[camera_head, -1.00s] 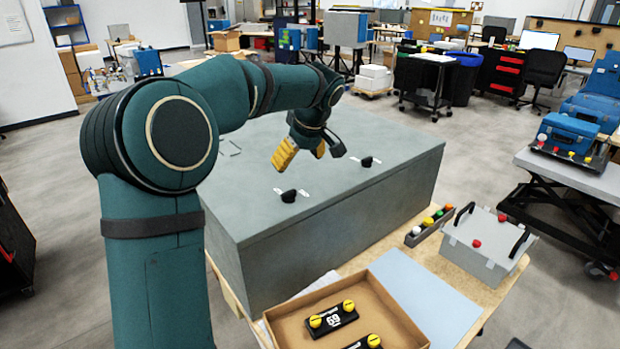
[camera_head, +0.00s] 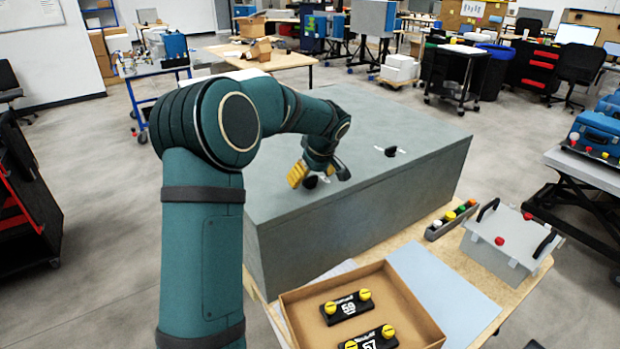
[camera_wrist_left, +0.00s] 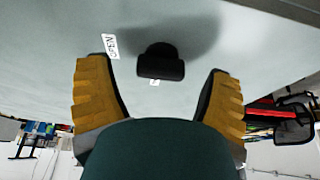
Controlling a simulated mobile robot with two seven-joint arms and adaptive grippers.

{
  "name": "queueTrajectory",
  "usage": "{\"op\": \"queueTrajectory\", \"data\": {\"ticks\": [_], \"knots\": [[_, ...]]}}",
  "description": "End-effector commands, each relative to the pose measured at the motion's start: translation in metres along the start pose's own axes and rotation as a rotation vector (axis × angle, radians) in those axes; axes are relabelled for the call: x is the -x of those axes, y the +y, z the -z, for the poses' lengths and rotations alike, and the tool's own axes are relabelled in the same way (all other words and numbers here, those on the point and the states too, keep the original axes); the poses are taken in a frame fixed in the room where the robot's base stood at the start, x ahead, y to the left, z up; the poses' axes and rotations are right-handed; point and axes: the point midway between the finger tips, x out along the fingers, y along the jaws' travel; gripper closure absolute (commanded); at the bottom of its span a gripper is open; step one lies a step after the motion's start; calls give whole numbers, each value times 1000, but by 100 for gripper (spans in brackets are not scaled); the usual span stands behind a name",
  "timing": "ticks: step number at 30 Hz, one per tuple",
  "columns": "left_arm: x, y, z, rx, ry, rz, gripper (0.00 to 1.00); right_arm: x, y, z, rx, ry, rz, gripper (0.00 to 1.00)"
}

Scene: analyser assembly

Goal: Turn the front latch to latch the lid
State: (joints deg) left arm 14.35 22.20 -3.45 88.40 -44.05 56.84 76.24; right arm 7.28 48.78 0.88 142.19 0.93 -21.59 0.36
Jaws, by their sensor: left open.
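The large grey analyser box (camera_head: 365,215) stands on the wooden table, its lid (camera_head: 395,115) lying flat and closed on top. Two black latch knobs sit on the lid. The nearer knob (camera_head: 310,182) is partly hidden by my left gripper (camera_head: 316,178), and the farther knob (camera_head: 391,151) is clear of it. In the left wrist view a black latch knob (camera_wrist_left: 161,64) lies between the spread yellow fingers of my left gripper (camera_wrist_left: 160,88), touching neither. An OPEN label (camera_wrist_left: 111,46) is left of that knob, and a second label is mostly hidden behind it. My right gripper is not in view.
A cardboard tray (camera_head: 425,315) with black numbered modules is in front of the box. A grey case (camera_head: 505,240) with black handles and a rack of coloured caps (camera_head: 452,219) stand to the right. The rest of the lid is bare.

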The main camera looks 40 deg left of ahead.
Motion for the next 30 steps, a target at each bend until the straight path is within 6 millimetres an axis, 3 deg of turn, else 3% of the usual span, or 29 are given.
{"op": "queueTrajectory", "data": {"ticks": [12,18,30], "knots": [[-7,0,0,0,1,0,20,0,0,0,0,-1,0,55],[-7,0,0,0,0,0,88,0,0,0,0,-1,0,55],[-8,0,0,-51,0,-21,88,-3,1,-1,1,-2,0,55]]}}
